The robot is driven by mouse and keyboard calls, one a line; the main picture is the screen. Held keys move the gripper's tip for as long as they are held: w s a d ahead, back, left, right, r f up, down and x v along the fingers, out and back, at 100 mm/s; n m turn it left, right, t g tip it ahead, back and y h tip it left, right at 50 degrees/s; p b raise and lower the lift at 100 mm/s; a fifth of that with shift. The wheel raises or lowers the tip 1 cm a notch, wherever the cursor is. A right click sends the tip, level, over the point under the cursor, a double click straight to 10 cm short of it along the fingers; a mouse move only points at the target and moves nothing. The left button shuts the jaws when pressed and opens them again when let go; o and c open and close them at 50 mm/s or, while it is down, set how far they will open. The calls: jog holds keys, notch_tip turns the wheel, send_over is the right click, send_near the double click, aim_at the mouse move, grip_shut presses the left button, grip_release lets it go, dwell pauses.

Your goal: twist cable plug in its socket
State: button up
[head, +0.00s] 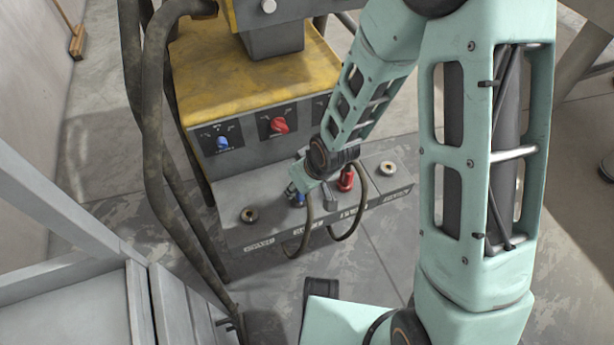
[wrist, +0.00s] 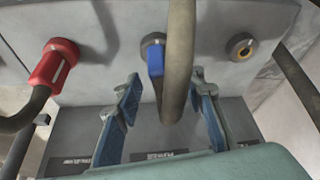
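A blue cable plug (wrist: 155,62) sits in a round socket on the front ledge of the machine, with its thick brown cable (wrist: 178,60) hanging down in front of it. In the head view the blue plug (head: 299,200) is partly hidden by my gripper (head: 296,184). A red cable plug (wrist: 52,66) sits in another socket to the left in the wrist view; it also shows in the head view (head: 346,180). In the wrist view my gripper (wrist: 165,80) is open, one blue-padded finger on each side of the blue plug and cable, with visible gaps.
An empty socket (wrist: 240,47) is right of the blue plug in the wrist view. Another empty socket (head: 388,168) is at the ledge's right in the head view. Blue (head: 223,142) and red (head: 279,125) knobs are on the panel above. Thick hoses (head: 155,120) hang at left.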

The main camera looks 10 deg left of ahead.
jog(key=v, duration=0.9)
jog(key=shift+r, duration=0.3)
jog(key=shift+s+d, duration=0.1)
jog(key=shift+s, duration=0.05)
